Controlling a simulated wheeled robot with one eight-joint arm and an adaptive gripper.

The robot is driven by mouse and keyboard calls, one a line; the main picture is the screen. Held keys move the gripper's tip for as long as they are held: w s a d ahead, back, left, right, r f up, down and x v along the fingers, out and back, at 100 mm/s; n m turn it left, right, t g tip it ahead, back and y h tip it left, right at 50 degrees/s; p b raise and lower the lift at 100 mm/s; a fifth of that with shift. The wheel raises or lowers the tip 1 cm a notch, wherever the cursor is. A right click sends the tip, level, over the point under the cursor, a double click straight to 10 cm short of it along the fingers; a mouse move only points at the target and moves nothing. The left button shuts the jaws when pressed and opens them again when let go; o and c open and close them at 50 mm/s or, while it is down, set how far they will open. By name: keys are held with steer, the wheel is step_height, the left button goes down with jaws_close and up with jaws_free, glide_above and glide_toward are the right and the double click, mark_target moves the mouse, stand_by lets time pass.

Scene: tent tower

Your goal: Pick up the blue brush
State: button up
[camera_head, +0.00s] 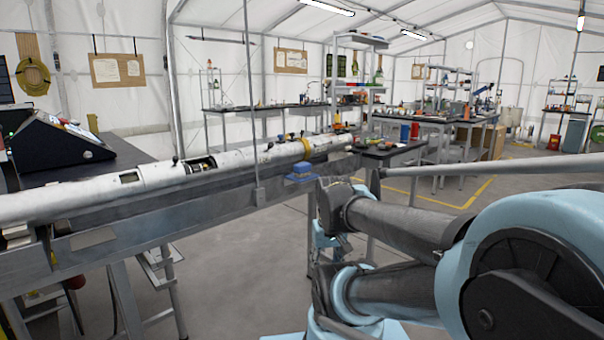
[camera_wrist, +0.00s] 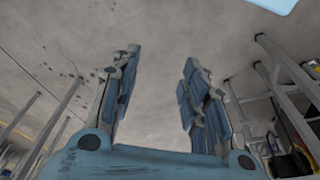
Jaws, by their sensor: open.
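A small blue object (camera_head: 300,176), which looks like the blue brush, rests at the edge of the grey bench beneath the long white tube, near the middle of the head view. It is too small there to make out bristles. In the wrist view my gripper (camera_wrist: 160,62) is open, with its two blue-padded fingers well apart. Only bare grey floor shows between them, and the brush does not show in that view. In the head view my arm stands to the right of the blue object, and my fingers cannot be clearly made out.
The long white tube (camera_head: 130,185) with a yellow band (camera_head: 307,146) runs along the bench (camera_head: 150,235). A grey bar (camera_head: 490,166) crosses at the right. A dark table (camera_head: 392,150) with small items stands behind.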

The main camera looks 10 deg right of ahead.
steer(key=shift+o, duration=0.9)
steer(key=o, duration=0.8)
step_height(320, 180, up, 2)
steer(key=shift+c, duration=0.2)
step_height(320, 180, up, 30)
steer(key=n+t+y, duration=0.1)
steer(key=n+y, duration=0.2)
steer(key=n, duration=0.4)
glide_above(303, 164)
steer(key=s+d, duration=0.4)
steer(key=s, duration=0.1)
steer(key=x, duration=1.2)
steer(key=shift+w+d, duration=0.25)
steer(key=shift+d, duration=0.05)
steer(key=shift+w+a+x, duration=0.1)
steer(key=shift+x, duration=1.2)
steer(key=shift+w+a+x, duration=0.1)
steer(key=shift+x, duration=1.2)
